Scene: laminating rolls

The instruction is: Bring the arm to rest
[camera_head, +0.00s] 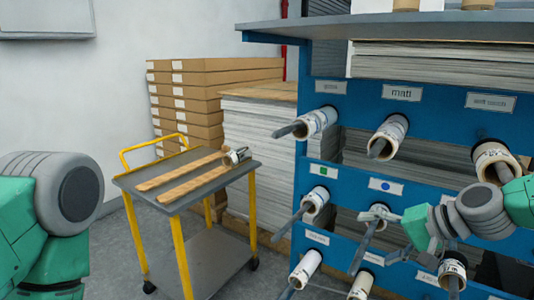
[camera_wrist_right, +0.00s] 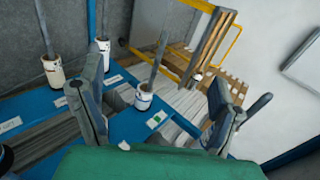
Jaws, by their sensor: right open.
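My right gripper (camera_head: 378,236) is open in front of the blue rack, below the blue-dot label (camera_head: 385,186). A bare grey spindle (camera_head: 362,250) shows beside its fingers; I cannot tell whether they touch. In the right wrist view, the two fingers (camera_wrist_right: 158,78) stand wide apart. A white roll (camera_wrist_right: 144,98) on a spindle shows between them in the picture, apparently farther off. In the head view, this roll (camera_head: 315,201) is below the green label. My left arm shows at the left edge, but its gripper is out of view.
The blue rack (camera_head: 352,100) holds several white rolls on protruding spindles, close around my right gripper. A yellow-framed cart (camera_head: 208,193) carries two wooden strips (camera_head: 190,175) and a metallic piece (camera_head: 236,155). Stacked boxes (camera_head: 200,90) stand behind it. Floor is clear left of the cart.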

